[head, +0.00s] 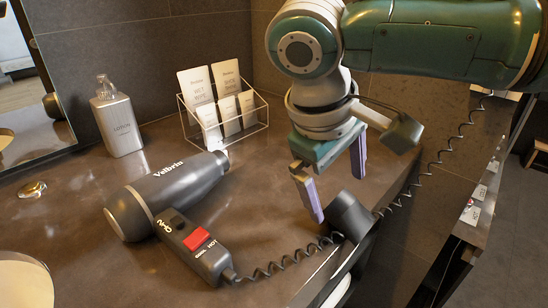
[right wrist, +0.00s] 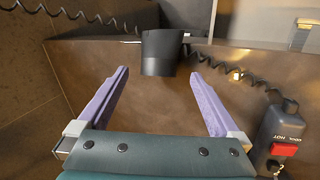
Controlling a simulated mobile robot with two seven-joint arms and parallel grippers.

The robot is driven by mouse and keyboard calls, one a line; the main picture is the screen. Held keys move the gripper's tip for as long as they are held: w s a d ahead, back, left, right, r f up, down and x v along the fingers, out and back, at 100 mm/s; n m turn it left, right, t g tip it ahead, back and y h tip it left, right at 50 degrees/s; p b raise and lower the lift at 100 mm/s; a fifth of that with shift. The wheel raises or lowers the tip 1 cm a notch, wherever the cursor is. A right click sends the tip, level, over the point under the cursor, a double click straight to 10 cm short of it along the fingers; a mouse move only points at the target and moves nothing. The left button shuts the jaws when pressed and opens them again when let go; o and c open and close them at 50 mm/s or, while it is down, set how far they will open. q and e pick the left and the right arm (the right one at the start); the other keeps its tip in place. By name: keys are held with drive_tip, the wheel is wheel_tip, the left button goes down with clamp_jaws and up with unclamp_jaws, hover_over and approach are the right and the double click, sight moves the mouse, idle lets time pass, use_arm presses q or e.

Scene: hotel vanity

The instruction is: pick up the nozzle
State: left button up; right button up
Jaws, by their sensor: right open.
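The nozzle (head: 352,217) is a dark grey, flared piece near the counter's front right edge in the head view. In the right wrist view the nozzle (right wrist: 162,52) lies just beyond the fingertips, roughly centred between them. My right gripper (head: 338,198) points down close to it, with its two purple fingers apart and nothing between them. The open fingers also show in the right wrist view (right wrist: 160,74). In the head view the fingertips partly overlap the nozzle's near surroundings, and I cannot tell whether they touch it. My left gripper is not in view.
A dark hair dryer (head: 172,190) lies on the counter (head: 70,225), its handle (head: 196,246) bearing a red switch. Its coiled cord (head: 283,262) runs past the nozzle. A lotion bottle (head: 117,122) and a wire card rack (head: 222,112) stand behind.

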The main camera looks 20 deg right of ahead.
sight(339, 197)
drive_tip(key=x, duration=0.4)
drive_tip(key=shift+w+d+b, duration=0.1)
drive_tip(key=shift+w+b, duration=0.1)
drive_tip(key=shift+b, duration=0.1)
drive_tip(key=shift+r, duration=0.1)
drive_tip(key=c, duration=1.5)
